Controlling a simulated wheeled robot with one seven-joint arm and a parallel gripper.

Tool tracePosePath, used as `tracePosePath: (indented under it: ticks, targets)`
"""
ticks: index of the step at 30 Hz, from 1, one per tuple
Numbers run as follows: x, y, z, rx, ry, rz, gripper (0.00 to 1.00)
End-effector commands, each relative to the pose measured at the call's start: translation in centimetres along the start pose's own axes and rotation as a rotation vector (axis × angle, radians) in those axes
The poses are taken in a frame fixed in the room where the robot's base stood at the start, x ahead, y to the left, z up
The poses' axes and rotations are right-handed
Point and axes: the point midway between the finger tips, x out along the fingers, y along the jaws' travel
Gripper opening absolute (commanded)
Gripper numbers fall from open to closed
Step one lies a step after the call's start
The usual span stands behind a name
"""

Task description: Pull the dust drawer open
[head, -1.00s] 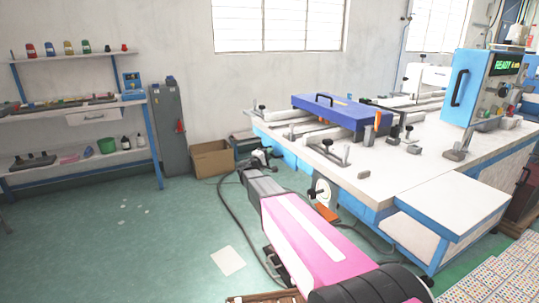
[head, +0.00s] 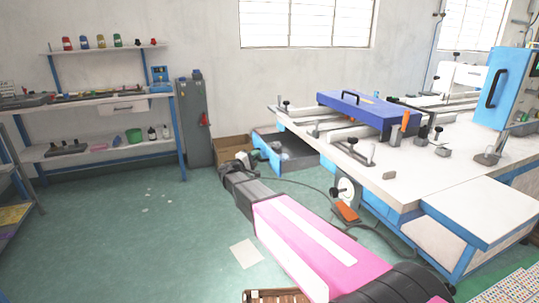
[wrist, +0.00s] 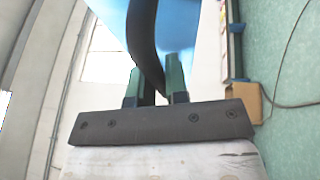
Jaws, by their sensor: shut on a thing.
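The dust drawer (head: 287,163) stands out from the left end of the blue-and-white machine table (head: 440,165) in the head view. My gripper (wrist: 153,85) is shut on this handle, one dark green finger on each side. In the head view my gripper (head: 245,161) is small at the drawer's front, and the handle is hard to make out there.
A cardboard box (head: 231,149) stands on the floor behind the drawer, by a grey cabinet (head: 195,122). Shelves line the left wall. A cable (head: 310,187) runs beside my arm.

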Motion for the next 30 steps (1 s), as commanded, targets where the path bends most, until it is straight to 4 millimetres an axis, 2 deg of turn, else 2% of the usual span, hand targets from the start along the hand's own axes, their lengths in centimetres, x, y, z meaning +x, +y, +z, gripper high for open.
tracePosePath:
  ticks: [3, 9, 15, 25, 26, 27, 30]
  targets:
    - [-2.0, 0.3, -0.8, 0.000, 0.000, -0.003, 0.00]
    - [-3.9, 0.7, -1.6, 0.001, -0.001, -0.003, 0.00]
    - [-4.5, 0.8, -1.8, 0.000, -0.001, -0.003, 0.00]
    - [-4.5, 0.8, -1.8, 0.000, -0.002, -0.003, 0.00]
    - [-4.5, 0.8, -1.8, 0.000, -0.001, -0.003, 0.24]
    - [-4.5, 0.8, -1.8, 0.000, -0.001, -0.003, 0.38]
    - [-4.5, 0.8, -1.8, 0.000, -0.001, -0.002, 0.39]
